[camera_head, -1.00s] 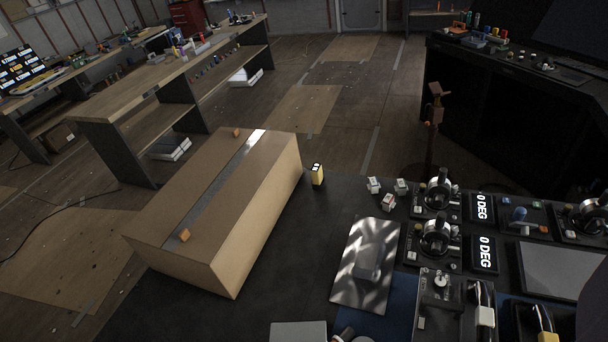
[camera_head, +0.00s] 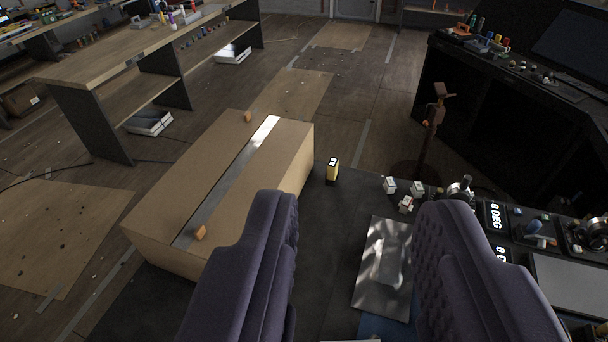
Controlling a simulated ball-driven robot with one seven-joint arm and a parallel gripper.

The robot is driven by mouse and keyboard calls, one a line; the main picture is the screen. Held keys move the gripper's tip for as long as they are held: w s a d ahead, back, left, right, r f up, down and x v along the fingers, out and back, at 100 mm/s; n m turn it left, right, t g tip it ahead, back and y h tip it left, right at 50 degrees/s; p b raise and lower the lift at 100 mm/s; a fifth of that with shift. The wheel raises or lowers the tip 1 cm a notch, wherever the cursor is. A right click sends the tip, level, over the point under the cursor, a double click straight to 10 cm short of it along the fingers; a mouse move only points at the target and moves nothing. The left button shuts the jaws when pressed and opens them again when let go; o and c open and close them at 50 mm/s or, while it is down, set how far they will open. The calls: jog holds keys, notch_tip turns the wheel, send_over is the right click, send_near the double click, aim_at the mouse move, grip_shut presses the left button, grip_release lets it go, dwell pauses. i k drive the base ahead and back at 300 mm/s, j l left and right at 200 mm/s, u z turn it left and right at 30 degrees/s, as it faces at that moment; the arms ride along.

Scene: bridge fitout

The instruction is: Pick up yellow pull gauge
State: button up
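A small yellow and black block-shaped item (camera_head: 332,171), which looks like the pull gauge, stands upright on the dark console top just right of the cardboard box. My gripper (camera_head: 352,205) shows as two dark purple padded fingers, spread wide apart with nothing between them. The yellow item is beyond the fingertips, between them in the picture and apart from both. The fingers hide part of the console and of the box's near end.
A long cardboard box (camera_head: 220,180) stands close left of the yellow item. Small white cubes (camera_head: 405,204), a grey plate (camera_head: 384,265) and control levers (camera_head: 460,190) lie to the right. The console top (camera_head: 335,215) around the yellow item is clear.

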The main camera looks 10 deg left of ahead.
aim_at(332, 176)
jog(key=k+u, duration=0.3)
jog(key=k+j+u, duration=0.25)
jog(key=j+u, duration=0.1)
jog(key=u, duration=0.8)
jog(key=i+j+u, duration=0.1)
jog(key=u, duration=0.35)
jog(key=j+u, duration=0.1)
jog(key=u, duration=0.35)
jog(key=i+u, duration=0.1)
jog(key=u, duration=0.35)
jog(key=i+z, duration=0.15)
jog(key=i, duration=0.55)
jog(key=i+z, duration=0.1)
jog(key=i, duration=0.6)
jog(key=i+j+z, duration=0.15)
jog(key=i, duration=0.5)
jog(key=i+l+z, duration=0.1)
jog(key=i+z, duration=0.8)
jog(key=i+j+z, duration=0.3)
jog(key=i+z, duration=0.15)
jog(key=i+l+z, duration=0.2)
jog(key=i+z, duration=1.2)
jog(key=i+j+z, duration=0.1)
jog(key=i, duration=2.15)
jog(key=i+z, duration=0.25)
jog(key=i, duration=0.3)
jog(key=i+z, duration=0.25)
jog(key=i, duration=0.3)
jog(key=i+j+z, duration=0.25)
jog(key=i, duration=0.25)
